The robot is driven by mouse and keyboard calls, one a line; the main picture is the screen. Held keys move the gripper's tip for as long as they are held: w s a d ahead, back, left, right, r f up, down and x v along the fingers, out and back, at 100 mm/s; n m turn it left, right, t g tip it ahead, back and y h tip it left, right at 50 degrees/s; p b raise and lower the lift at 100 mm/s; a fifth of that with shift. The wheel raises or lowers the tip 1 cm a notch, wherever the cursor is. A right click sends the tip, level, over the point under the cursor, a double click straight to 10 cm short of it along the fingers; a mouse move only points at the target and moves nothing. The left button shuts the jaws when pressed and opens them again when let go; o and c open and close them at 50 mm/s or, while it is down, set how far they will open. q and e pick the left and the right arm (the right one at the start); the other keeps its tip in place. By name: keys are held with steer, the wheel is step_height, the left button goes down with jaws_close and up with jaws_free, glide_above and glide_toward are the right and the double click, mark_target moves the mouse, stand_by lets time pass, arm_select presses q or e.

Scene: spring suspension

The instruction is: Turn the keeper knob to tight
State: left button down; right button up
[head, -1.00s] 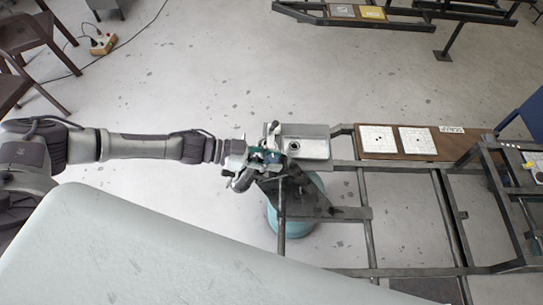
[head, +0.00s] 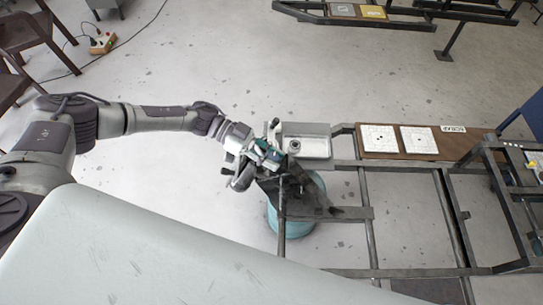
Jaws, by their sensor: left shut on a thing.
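A dark plate of the frame lies just under and right of the gripper. My right gripper is not in view.
A small dark round piece (head: 295,146) sits in the tray. A brown board (head: 440,145) with two white cards lies further right on the frame. A teal round container (head: 308,225) stands under the frame. The floor beyond is mostly clear.

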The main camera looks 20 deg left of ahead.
arm_select(q)
steer(key=shift+d+r, duration=0.1)
steer(key=c, duration=0.8)
jaws_free()
steer(key=shift+d, duration=0.1)
steer(key=shift+w+a, duration=0.1)
steer(key=shift+a, duration=0.25)
steer(key=v, duration=1.1)
steer(key=shift+a, duration=0.15)
steer(key=shift+r, duration=0.1)
